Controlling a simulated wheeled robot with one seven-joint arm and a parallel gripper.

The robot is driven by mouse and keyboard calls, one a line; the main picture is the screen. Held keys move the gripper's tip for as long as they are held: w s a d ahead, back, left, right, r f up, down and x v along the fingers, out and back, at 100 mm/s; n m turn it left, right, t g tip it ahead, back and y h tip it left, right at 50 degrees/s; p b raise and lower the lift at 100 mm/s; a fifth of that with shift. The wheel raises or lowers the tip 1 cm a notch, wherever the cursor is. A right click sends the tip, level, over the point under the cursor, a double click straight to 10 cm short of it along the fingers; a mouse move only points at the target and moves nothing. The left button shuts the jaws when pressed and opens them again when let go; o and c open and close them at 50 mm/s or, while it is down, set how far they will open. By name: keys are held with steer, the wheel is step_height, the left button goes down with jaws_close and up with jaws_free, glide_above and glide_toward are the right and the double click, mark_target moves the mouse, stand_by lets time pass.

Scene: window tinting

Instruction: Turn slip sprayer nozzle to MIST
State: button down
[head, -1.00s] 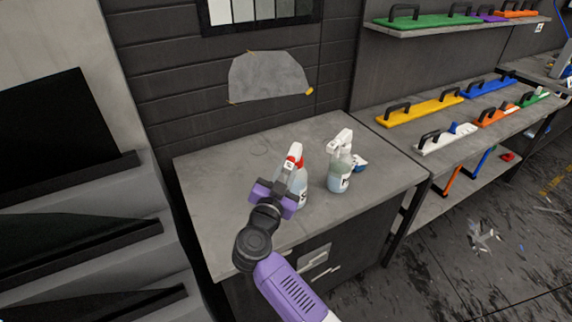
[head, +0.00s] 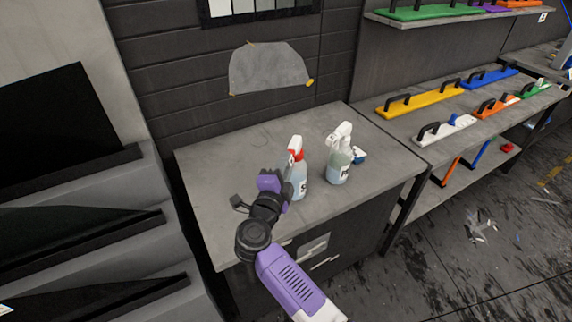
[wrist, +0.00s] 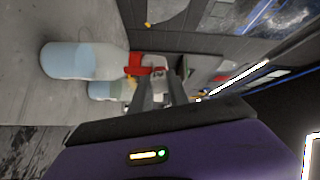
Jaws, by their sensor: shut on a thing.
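The slip sprayer (head: 299,183), a clear bottle of pale blue liquid with an "S" label, a red collar and a white head, stands upright on the grey cabinet top (head: 225,173). My gripper (head: 279,178) is at its left front side, close to the head, with its fingertips hidden. In the wrist view the sprayer (wrist: 82,61) appears sideways, and my gripper's fingers (wrist: 162,85) are shut at its nozzle beside the red collar (wrist: 140,68). The nozzle's setting is too small to read.
A second spray bottle (head: 339,170) with a white head stands just right of the slip sprayer, with a small blue item (head: 358,155) behind it. Shelves with colored handled tools (head: 420,103) are at the right. The left part of the cabinet top is clear.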

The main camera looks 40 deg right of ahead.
steer(key=shift+m+b, duration=0.3)
steer(key=shift+m, duration=1.1)
steer(key=c, duration=1.2)
jaws_free()
steer(key=shift+c, duration=0.2)
steer(key=b+v, duration=0.1)
steer(key=v, duration=0.6)
steer(key=shift+s+a+b, duration=0.2)
steer(key=shift+a+b, duration=0.15)
steer(key=shift+b, duration=0.05)
steer(key=shift+w, duration=0.1)
